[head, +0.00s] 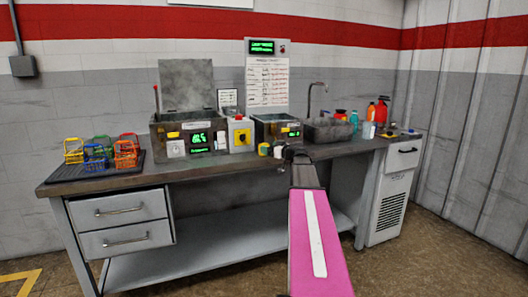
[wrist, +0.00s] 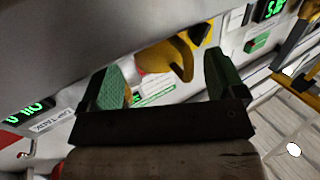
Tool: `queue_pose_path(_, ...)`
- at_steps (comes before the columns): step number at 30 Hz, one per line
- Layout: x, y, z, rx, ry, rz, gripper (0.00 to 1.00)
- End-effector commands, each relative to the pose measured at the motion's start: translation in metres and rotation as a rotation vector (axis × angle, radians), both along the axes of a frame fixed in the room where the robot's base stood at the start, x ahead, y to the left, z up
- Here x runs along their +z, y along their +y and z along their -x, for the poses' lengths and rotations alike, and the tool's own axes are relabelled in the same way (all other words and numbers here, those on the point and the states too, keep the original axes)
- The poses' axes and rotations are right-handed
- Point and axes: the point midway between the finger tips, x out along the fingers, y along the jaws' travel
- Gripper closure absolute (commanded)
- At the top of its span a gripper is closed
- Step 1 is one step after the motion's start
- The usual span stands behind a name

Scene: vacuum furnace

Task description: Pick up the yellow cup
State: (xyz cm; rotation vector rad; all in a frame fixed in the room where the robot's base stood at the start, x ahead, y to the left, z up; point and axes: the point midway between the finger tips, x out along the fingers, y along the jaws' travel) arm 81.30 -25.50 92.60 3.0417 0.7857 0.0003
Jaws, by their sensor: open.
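In the wrist view a rounded yellow thing (wrist: 176,60), which looks like the cup, shows beyond and between the fingertips. My gripper (wrist: 162,78) is open, with green pads on its fingers, and nothing is held between them. The cup's lower part and its contact with the bench are not clear.
Tanks with green displays (head: 198,139) line the bench (head: 215,165). Coloured wire baskets (head: 126,153) stand on a dark mat at left. A sink (head: 329,130) and bottles (head: 381,109) are at right.

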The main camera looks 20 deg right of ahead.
Motion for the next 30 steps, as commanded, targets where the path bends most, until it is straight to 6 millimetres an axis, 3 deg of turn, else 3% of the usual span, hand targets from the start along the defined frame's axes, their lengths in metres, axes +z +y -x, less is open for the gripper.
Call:
queue_pose_path(4,0.000,0.010,-0.020,0.001,0.000,0.000,0.11)
queue_pose_path(12,0.000,0.012,-0.022,0.000,0.000,0.000,0.11)
queue_pose_path(17,0.000,0.012,-0.022,0.000,0.000,0.000,0.63)
queue_pose_path(30,0.004,0.012,-0.022,0.000,0.000,0.000,0.66)
